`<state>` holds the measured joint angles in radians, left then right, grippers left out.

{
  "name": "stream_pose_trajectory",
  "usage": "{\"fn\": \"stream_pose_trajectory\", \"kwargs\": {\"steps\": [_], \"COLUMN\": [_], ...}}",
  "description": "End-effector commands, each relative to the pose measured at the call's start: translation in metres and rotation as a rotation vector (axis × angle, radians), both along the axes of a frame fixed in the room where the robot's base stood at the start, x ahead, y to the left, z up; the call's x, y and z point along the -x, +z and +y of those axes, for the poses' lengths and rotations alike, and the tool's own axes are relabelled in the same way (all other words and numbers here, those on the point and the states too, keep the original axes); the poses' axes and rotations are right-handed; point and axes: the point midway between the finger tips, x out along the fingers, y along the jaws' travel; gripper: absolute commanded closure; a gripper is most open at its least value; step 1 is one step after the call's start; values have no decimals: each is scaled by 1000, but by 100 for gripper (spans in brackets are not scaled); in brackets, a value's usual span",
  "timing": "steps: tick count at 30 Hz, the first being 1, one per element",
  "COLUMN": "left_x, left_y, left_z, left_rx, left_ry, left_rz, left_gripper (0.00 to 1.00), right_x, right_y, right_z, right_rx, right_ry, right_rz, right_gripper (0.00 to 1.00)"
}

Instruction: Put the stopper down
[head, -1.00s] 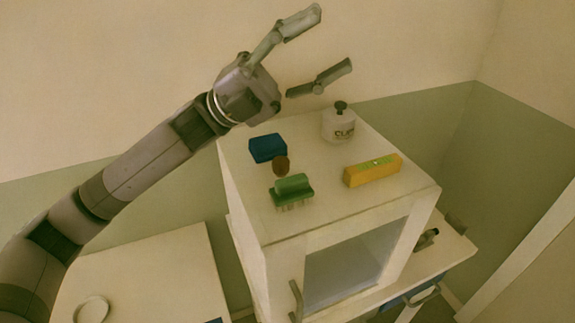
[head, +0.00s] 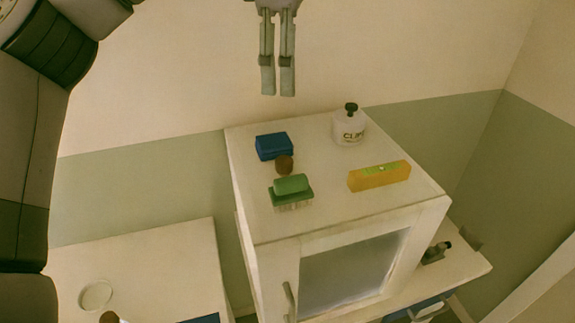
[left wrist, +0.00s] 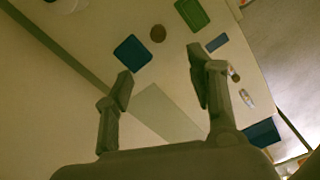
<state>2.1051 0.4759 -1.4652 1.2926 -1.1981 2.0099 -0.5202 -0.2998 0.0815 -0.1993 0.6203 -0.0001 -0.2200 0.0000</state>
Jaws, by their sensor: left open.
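A small brown round piece, which looks like the stopper (head: 284,164), rests on the white cabinet top between a blue block (head: 274,146) and a green brush (head: 291,191). My left gripper (head: 277,92) hangs above and behind the cabinet, fingers pointing down, apart from everything on it. In the left wrist view, the left gripper (left wrist: 160,85) is open with nothing between its fingers. The brown piece (left wrist: 158,33) lies beyond the fingertips there, beside the blue block (left wrist: 132,53). My right gripper is not in view.
A white bottle with a dark cap (head: 348,128) and a yellow level (head: 379,176) stand on the cabinet top (head: 325,215). A lower white counter (head: 150,262) holds a pale ring-shaped dish (head: 96,295) at left. Another brown-topped item (head: 109,317) is cut off below.

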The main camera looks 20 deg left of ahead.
Motion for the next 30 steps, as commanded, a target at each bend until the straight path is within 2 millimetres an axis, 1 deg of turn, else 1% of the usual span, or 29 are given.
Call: {"fn": "stream_pose_trajectory", "kwargs": {"steps": [7,11,12,15,18,23,26,28,30], "left_x": [-1,-1,-1,-2,-2,-3,-4,-5,-6], "left_y": [-48,-75,-80,-98,-111,-120,-131,-141,-152], "left_z": [1,1,1,1,1,1,1,0,0], "left_rx": [-1,-1,-2,-2,-1,0,-1,0,-1], "left_ry": [-2,-2,-1,-1,-2,-1,-1,-1,-1], "left_rz": [6,6,4,3,3,3,5,6,4], "left_gripper": [49,49,49,49,49,49,49,49,49], "right_x": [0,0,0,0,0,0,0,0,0], "right_y": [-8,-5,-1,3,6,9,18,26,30], "right_z": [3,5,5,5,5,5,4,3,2], "right_rx": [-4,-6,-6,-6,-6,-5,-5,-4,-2], "right_ry": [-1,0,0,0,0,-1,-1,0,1], "right_rz": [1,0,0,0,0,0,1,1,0], "right_gripper": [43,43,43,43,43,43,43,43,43]}}
